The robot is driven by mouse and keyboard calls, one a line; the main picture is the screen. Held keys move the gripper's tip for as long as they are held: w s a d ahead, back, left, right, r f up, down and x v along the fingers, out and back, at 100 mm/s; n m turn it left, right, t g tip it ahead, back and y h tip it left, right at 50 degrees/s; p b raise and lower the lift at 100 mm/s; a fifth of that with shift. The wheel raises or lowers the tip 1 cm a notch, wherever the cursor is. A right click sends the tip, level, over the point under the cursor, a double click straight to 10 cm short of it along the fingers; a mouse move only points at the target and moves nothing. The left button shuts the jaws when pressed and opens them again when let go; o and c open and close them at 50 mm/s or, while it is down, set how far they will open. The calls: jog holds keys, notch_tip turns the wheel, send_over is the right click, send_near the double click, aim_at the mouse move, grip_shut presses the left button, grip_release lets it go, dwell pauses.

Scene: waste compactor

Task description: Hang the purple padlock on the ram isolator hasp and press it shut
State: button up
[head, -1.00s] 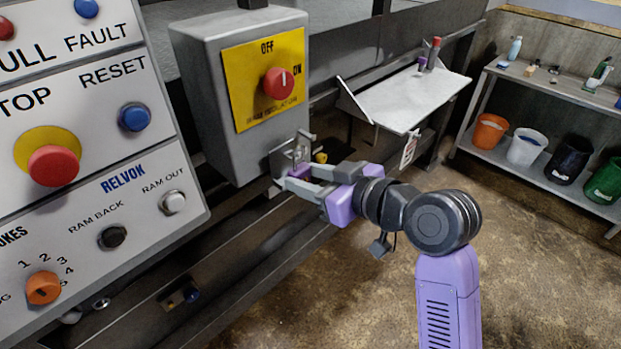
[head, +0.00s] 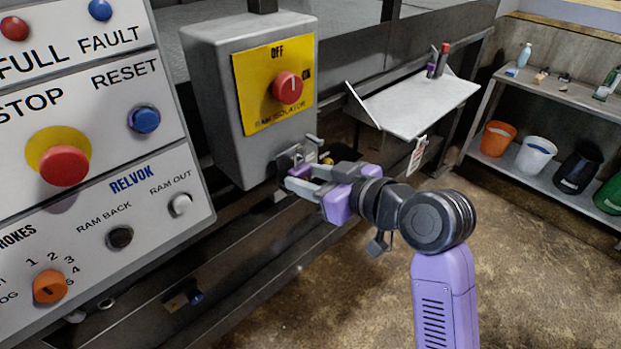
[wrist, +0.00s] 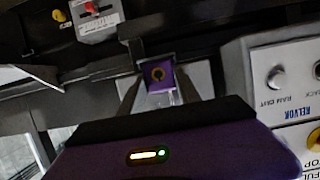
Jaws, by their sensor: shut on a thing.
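The ram isolator is a grey box (head: 215,110) with a yellow plate and a red knob (head: 288,87), its white mark pointing up toward OFF. The metal hasp (head: 290,158) is at the box's lower right. My gripper (head: 298,181) is at the hasp, shut on the purple padlock (head: 302,171). My fingers hide much of the padlock in the head view. I cannot tell whether its shackle is through the hasp or closed.
The control panel (head: 100,175) with its red stop button stands close on the left. A small shelf (head: 415,105) holding purple and red-topped items is to the right of the box. Several buckets, including an orange one (head: 497,138), stand on the rack at far right. The floor is clear.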

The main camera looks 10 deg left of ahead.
jog(key=shift+w+a, duration=0.4)
jog(key=shift+a, duration=0.2)
dwell(0.3)
jog(key=shift+f, duration=0.2)
dwell(0.4)
jog(key=o, duration=1.3)
jog(key=shift+c, duration=0.5)
jog(key=shift+s+d+r, duration=0.25)
jog(key=shift+d, duration=0.2)
jog(key=shift+p+v, duration=1.2)
jog(key=shift+v, duration=1.8)
jog(key=shift+f, duration=0.1)
